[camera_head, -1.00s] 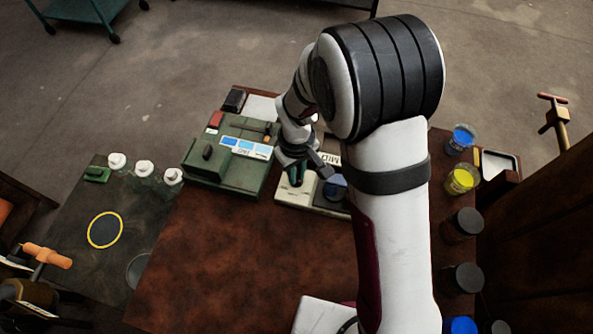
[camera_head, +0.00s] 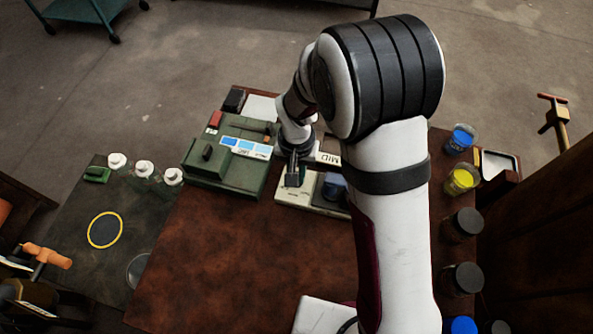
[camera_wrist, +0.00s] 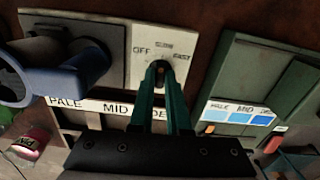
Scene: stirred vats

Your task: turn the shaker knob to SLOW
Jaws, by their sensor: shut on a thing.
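The shaker (camera_head: 298,196) is a cream box with a dark platform, partly hidden behind my arm in the head view. In the wrist view its cream panel (camera_wrist: 140,32) carries the marks OFF, SLOW and FAST around a small dark knob (camera_wrist: 159,67). My gripper (camera_wrist: 160,82) is shut on the knob with its teal fingers, which hide much of it. The knob's top faces roughly toward the SLOW mark, but its exact pointing is hard to read. In the head view my gripper (camera_head: 293,180) is over the shaker's left part.
A blue cup (camera_wrist: 45,75) sits on the shaker platform, left of the knob in the wrist view. A green machine (camera_head: 222,170) with blue colour swatches stands left of the shaker. Jars line the table's right edge. The brown tabletop (camera_head: 230,260) in front is clear.

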